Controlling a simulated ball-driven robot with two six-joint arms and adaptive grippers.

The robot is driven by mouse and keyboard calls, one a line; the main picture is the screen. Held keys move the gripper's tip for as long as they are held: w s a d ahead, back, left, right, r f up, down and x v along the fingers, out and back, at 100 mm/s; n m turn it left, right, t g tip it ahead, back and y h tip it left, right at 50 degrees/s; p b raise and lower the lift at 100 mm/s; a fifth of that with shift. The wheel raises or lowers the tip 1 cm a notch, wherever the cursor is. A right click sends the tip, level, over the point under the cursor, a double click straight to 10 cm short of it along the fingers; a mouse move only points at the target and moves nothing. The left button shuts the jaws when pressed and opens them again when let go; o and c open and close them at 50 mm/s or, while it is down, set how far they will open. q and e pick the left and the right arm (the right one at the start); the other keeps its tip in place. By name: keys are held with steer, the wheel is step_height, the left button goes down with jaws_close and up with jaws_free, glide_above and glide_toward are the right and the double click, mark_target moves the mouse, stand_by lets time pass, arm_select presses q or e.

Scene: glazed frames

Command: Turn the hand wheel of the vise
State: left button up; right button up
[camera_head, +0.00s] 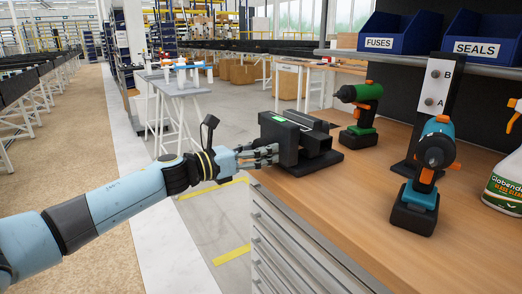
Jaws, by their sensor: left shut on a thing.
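The black vise (288,136) with a green label on top stands at the left edge of the wooden workbench. My left arm reaches in from the left, and my left gripper (266,154) is at the vise's left side. Its fingers are shut on the hand wheel there. The fingers cover the wheel, so its rim and its angle cannot be made out. My right gripper is not in view.
A spray bottle (507,183) is at the right edge. Blue bins (400,33) sit on a shelf above. The bench front is clear.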

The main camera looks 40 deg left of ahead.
arm_select(q)
steer(key=n+p, duration=0.2)
steer(key=n, duration=0.4)
steer(key=shift+d+r+n+p, duration=0.1)
steer(key=shift+r+n+p, duration=0.05)
steer(key=shift+n+p, duration=0.2)
steer(key=n+p, duration=0.1)
steer(key=n, duration=0.2)
steer(key=shift+r+n+p, duration=0.1)
steer(key=shift+n+p, duration=0.25)
steer(key=n+p, duration=0.2)
steer(key=n, duration=0.2)
steer(key=shift+n, duration=0.3)
steer(key=n+p, duration=0.2)
steer(key=n, duration=0.1)
steer(key=shift+n, duration=0.3)
steer(key=n+p, duration=0.1)
steer(key=n, duration=0.2)
steer(key=shift+r+n+p, duration=0.1)
steer(key=shift+n+p, duration=0.2)
steer(key=shift+p, duration=0.1)
steer(key=n+p, duration=0.1)
steer(key=n, duration=0.3)
steer(key=shift+p, duration=0.35)
steer(key=shift+n+p, duration=0.4)
steer(key=shift+n, duration=0.9)
steer(key=shift+n, duration=0.3)
steer(key=shift+s, duration=0.1)
